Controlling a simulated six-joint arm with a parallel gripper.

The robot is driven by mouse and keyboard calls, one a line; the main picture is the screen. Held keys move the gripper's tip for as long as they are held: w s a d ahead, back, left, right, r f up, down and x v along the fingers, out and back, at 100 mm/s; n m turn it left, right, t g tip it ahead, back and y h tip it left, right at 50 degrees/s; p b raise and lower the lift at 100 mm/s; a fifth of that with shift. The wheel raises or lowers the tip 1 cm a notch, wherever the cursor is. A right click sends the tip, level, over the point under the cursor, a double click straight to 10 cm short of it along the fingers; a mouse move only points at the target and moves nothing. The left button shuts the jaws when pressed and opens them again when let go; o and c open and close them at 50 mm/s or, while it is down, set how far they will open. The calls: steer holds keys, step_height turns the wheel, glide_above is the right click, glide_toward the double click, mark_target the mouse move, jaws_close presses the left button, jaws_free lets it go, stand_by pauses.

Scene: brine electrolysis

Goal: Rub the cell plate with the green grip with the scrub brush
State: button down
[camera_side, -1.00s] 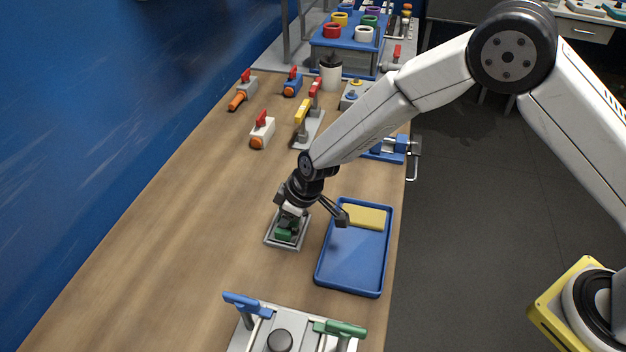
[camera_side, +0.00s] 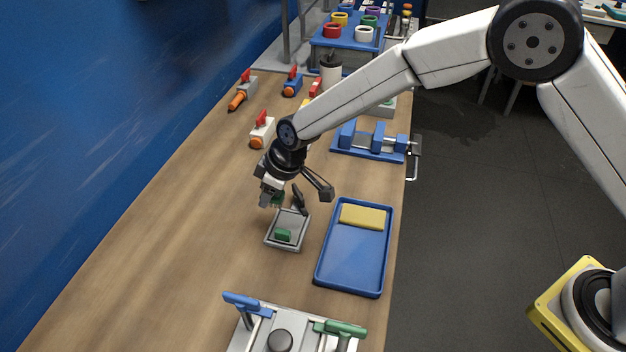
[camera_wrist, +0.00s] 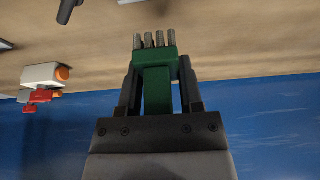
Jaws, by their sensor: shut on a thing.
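My gripper (camera_wrist: 152,95) is shut on the green scrub brush (camera_wrist: 158,75), whose several grey bristle tufts point away from the jaws in the wrist view. In the side view my gripper (camera_side: 271,194) holds it above the table, just behind a small grey tray (camera_side: 270,243). The brush shows only in part there. The cell plate with the green grip (camera_side: 340,328) stands in a pale grey stand (camera_side: 258,344) at the front edge of the picture, beside a plate with a blue grip (camera_side: 246,303). Its lower part is cut off by the frame.
A green block (camera_side: 283,236) lies in the grey tray, with a dark bar (camera_side: 299,199) above its back edge. A blue tray (camera_side: 350,266) with a yellow sponge (camera_side: 362,216) is on the right. Valves and a blue clamp (camera_side: 372,146) stand behind. The table's left side is clear.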

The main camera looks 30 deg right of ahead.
steer(key=shift+r, duration=0.85)
steer(key=shift+s, duration=0.1)
